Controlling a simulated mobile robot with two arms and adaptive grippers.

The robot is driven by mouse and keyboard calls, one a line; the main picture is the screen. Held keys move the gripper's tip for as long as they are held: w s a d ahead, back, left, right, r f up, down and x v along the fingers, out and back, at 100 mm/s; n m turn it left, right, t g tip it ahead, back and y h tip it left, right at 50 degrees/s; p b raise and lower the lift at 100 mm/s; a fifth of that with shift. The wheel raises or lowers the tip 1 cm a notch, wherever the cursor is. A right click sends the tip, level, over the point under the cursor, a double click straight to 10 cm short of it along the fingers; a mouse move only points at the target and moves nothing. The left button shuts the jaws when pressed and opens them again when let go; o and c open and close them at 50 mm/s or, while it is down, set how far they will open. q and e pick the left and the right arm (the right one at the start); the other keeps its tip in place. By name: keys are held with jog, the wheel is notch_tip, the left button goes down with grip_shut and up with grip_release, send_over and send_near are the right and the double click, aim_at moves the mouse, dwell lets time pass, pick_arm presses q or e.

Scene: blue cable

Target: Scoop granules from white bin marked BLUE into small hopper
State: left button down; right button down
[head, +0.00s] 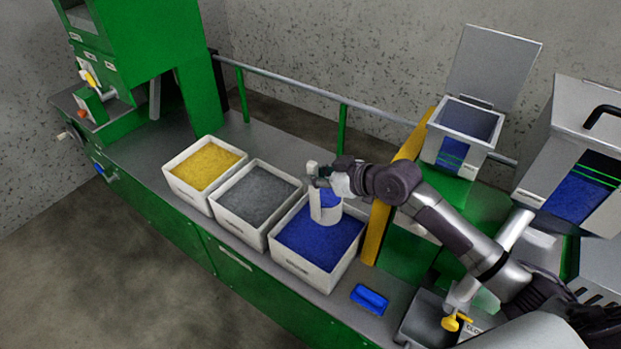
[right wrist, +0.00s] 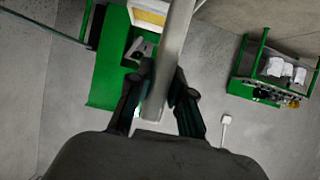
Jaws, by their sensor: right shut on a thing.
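The white bin (head: 312,275) with blue granules (head: 300,240) stands at the right end of a row of bins; its front label is too small to read. My right gripper (head: 322,176) is above this bin, shut on a light scoop (head: 326,213). The scoop hangs low over the granules, with blue showing on its upper part; whether it touches them I cannot tell. In the right wrist view, the fingers (right wrist: 160,100) close around its grey handle (right wrist: 168,75). The small hopper (head: 484,148) stands to the right, lid (head: 494,65) raised, with blue behind its front window. My left gripper is out of view.
White bins of grey (head: 256,196) and yellow granules (head: 205,164) stand to the left. A yellow upright panel (head: 378,225) separates the bins from the hopper side. A blue block-like item (head: 369,299) lies on the bench in front. A larger hopper (head: 577,150) stands far right.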

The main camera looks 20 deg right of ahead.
aim_at(315, 164)
jog(key=shift+t+y, duration=0.4)
jog(key=shift+s+d+r+p, duration=0.15)
jog(key=shift+s+r+p, duration=0.1)
jog(key=shift+r, duration=0.45)
jog(key=shift+s+d+r+p, duration=0.1)
jog(key=shift+r+p, duration=0.1)
jog(key=shift+r, duration=0.55)
jog(key=shift+s+d+r+p, duration=0.15)
jog(key=shift+s+r+p, duration=0.1)
jog(key=shift+r, duration=0.45)
